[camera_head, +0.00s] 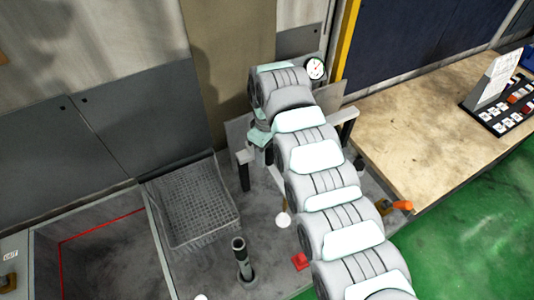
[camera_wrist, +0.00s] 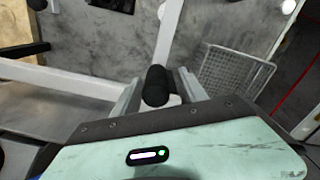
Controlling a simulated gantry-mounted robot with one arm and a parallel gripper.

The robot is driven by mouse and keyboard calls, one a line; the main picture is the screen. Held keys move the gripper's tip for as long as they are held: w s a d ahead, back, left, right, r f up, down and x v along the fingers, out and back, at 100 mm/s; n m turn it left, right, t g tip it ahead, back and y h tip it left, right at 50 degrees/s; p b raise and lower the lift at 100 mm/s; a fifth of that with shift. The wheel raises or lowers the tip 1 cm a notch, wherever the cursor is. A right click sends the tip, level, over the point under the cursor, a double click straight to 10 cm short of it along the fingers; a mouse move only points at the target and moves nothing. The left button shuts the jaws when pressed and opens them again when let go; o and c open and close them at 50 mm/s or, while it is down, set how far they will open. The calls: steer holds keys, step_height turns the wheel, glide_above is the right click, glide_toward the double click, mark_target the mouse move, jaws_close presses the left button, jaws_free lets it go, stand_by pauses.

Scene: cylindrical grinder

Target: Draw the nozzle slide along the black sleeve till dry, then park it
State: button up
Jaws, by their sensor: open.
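My gripper (camera_wrist: 158,82) is open in the wrist view, with its two grey fingers apart. A black rounded cylinder end (camera_wrist: 157,84) shows between the fingers. It looks like a grip or the sleeve, but I cannot tell which, nor whether a finger touches it. A pale bar runs up behind it. In the head view my arm hides most of the gripper and whatever is between its fingers. A dark upright tube (camera_head: 241,256) with a pale rim stands on the grey bed. I cannot make out the nozzle slide for certain.
A wire basket (camera_head: 194,203) lies left of my gripper; it also shows in the wrist view (camera_wrist: 234,77). A red-lined open bin (camera_head: 100,245) is further left. A pressure gauge (camera_head: 315,68) is behind my arm. A wooden bench (camera_head: 420,125) fills the right.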

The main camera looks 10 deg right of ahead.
step_height(320, 180, up, 10)
steer(key=shift+r+b, duration=0.15)
steer(key=shift+b, duration=0.8)
